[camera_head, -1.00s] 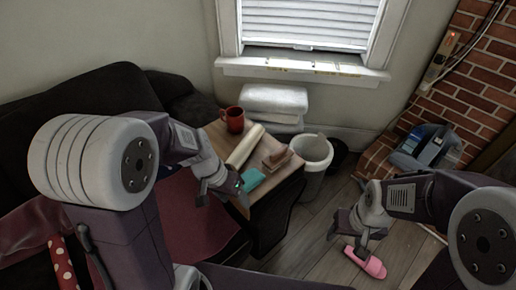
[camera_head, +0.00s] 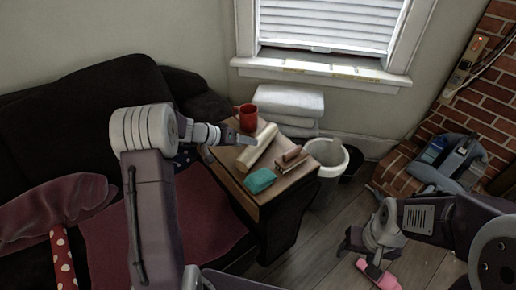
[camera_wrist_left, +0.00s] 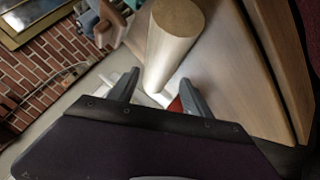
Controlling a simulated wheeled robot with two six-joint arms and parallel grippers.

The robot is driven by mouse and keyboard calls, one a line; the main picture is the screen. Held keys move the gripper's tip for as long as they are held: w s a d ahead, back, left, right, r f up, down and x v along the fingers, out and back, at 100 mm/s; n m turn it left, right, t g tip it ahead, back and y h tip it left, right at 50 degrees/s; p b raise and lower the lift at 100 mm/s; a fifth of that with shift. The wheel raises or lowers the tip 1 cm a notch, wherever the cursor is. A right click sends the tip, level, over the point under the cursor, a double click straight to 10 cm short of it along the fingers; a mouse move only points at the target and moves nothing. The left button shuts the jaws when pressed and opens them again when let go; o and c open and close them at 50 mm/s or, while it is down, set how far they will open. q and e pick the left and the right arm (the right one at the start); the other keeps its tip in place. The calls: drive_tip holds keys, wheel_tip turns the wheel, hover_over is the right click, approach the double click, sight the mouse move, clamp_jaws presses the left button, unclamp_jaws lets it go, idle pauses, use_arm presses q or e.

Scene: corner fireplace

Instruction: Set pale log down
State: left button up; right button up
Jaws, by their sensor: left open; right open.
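The pale log (camera_head: 259,147) lies on the wooden top of the small side table (camera_head: 250,192), between a red mug (camera_head: 247,116) and a brown wooden object (camera_head: 289,160). My left gripper (camera_head: 240,139) is above the table at the log's left, near the mug. In the left wrist view the log (camera_wrist_left: 168,45) stretches past the open fingertips (camera_wrist_left: 158,88), its round cut end facing the camera; whether the fingers touch it I cannot tell. My right gripper (camera_head: 360,254) is open and empty, low over the floor at the right.
A teal folded item (camera_head: 260,181) lies at the table's front. A white bin (camera_head: 326,158) stands right of the table. White folded cushions (camera_head: 288,101) are behind it. A dark sofa (camera_head: 70,125) fills the left. A pink slipper (camera_head: 384,279) lies on the floor.

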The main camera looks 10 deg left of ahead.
use_arm(q)
drive_tip(key=x, duration=0.6)
drive_tip(key=shift+a+b, duration=0.15)
drive_tip(key=shift+b, duration=0.2)
drive_tip(key=shift+r, duration=0.15)
clamp_jaws()
